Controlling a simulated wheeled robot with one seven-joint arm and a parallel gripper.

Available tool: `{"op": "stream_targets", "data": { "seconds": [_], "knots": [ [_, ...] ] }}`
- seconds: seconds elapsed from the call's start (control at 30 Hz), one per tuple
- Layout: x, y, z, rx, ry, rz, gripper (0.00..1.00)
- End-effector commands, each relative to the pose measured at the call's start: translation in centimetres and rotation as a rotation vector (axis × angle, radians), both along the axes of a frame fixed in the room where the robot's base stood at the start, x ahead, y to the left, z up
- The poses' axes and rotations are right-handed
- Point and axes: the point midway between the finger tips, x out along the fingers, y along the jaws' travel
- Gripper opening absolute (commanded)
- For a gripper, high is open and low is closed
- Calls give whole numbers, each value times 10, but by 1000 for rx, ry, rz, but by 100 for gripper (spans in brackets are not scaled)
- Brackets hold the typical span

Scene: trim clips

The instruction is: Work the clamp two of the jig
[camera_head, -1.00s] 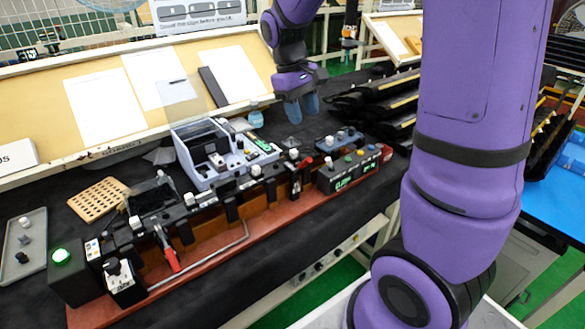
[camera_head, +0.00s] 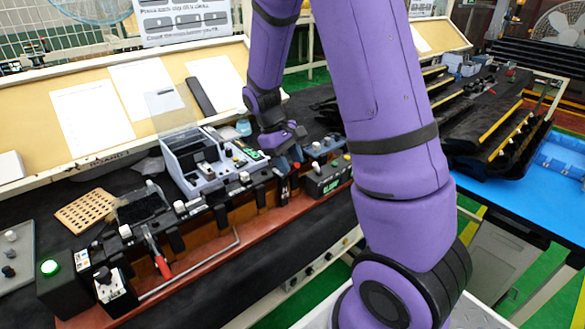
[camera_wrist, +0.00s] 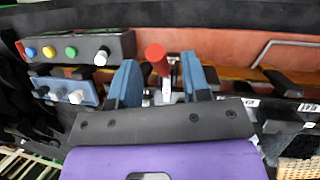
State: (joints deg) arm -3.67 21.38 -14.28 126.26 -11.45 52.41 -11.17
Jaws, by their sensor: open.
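The jig (camera_head: 205,240) is a long red-brown fixture along the front of the dark bench, with black blocks and white knobs. One red-handled clamp (camera_head: 161,264) is at its left part, handle pointing down towards the front. A second clamp with a red handle (camera_wrist: 156,57) is at the right part, mostly hidden behind my gripper in the head view. No clamp number is readable. My gripper (camera_head: 288,163) is low at this right clamp. In the wrist view my gripper (camera_wrist: 159,72) is open, its two blue fingers either side of the red handle, with gaps visible.
A grey-blue device (camera_head: 200,165) sits behind the jig. A bent metal rod (camera_head: 190,262) runs along the jig's front.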

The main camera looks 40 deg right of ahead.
Motion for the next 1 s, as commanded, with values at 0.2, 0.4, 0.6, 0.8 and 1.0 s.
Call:
{"op": "stream_targets", "data": {
  "seconds": [0.2,0.4,0.6,0.8,1.0],
  "knots": [
    [-7,-4,-18,0,1,0,43],
    [-8,-4,-22,0,-1,0,43],
    [-8,-4,-21,0,-1,0,32],
    [-8,-4,-21,0,-1,0,0],
    [-6,-4,-21,0,-7,0,0]
  ]
}}
